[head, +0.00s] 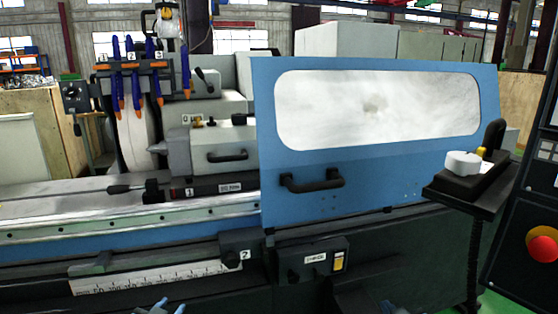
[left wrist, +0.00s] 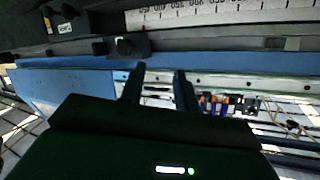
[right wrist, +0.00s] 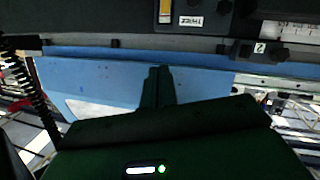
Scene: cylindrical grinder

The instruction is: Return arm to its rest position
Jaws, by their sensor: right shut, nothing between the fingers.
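My left gripper (left wrist: 157,80) shows two dark fingers standing apart in the left wrist view, with nothing between them. Its blue tip parts (head: 160,307) just show at the bottom edge of the head view, in front of the machine. My right gripper (right wrist: 158,78) has its fingers together and empty in the right wrist view. A small bit of it (head: 390,307) shows at the bottom edge of the head view. The grinder's blue door (head: 385,170) has a window and a black handle (head: 312,181). Neither gripper touches the handle. Most of both arms is out of view.
The grinder's bed (head: 75,210) and ruler (head: 150,280) run along the left. A control box (head: 312,262) sticks out below the door. A black shelf (head: 465,190) and control panel (head: 535,230) with a red button stand at the right.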

